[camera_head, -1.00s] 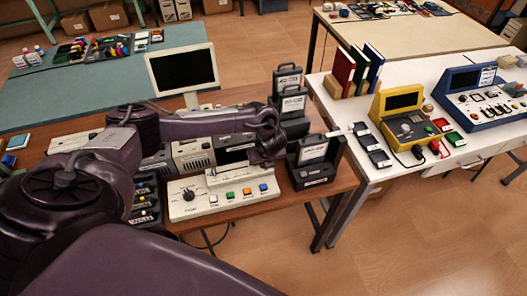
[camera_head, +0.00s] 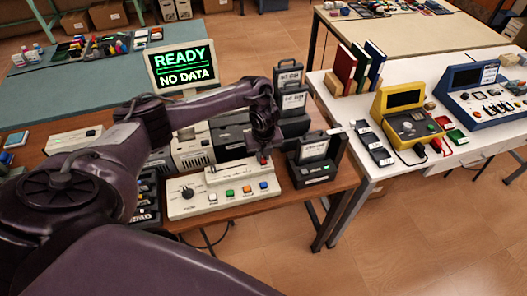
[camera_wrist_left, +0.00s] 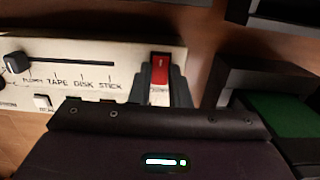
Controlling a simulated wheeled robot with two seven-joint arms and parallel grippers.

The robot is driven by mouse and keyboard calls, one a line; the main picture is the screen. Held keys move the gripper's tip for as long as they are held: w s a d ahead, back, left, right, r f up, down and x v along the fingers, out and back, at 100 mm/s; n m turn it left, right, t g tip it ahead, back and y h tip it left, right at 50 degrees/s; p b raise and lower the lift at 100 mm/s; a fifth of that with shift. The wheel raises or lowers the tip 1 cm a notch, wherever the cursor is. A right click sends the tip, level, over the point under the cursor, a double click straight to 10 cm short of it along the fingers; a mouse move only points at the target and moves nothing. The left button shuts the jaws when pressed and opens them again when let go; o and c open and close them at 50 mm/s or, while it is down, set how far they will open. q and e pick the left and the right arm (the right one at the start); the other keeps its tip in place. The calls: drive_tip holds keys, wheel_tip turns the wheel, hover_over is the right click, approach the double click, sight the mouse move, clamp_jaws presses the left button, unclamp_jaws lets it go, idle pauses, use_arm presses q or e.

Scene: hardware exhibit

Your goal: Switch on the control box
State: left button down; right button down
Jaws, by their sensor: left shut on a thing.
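The control box (camera_head: 215,205) is a cream panel box on the brown table, with a black knob (camera_head: 187,192), a slider and several coloured buttons. Its red rocker switch (camera_wrist_left: 160,68) shows at the panel's end in the left wrist view, beside the printed words TAPE, DISK, STICK. My left gripper (camera_head: 263,156) points down at the box's far right corner. Its dark fingertips (camera_wrist_left: 163,95) lie at the red switch, shut on it; the gripper body hides part of the panel. The monitor (camera_head: 183,68) behind is lit and reads READY, NO DATA. My right gripper is out of view.
A black device (camera_head: 315,160) stands close to the right of the control box, with more black units behind it. Grey drive boxes (camera_head: 193,150) stand behind the box. A white table (camera_head: 390,190) with yellow and blue instruments is at the right.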

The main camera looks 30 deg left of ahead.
use_arm(q)
drive_tip(key=shift+w+a+f+h, duration=0.1)
drive_tip(key=shift+w+h, duration=0.05)
drive_tip(key=shift+h, duration=0.15)
drive_tip(key=shift+g+b, duration=0.3)
drive_tip(key=shift+r, duration=0.2)
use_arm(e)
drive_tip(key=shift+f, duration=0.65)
use_arm(q)
drive_tip(key=c, duration=1.4)
unclamp_jaws()
drive_tip(key=shift+o, duration=0.2)
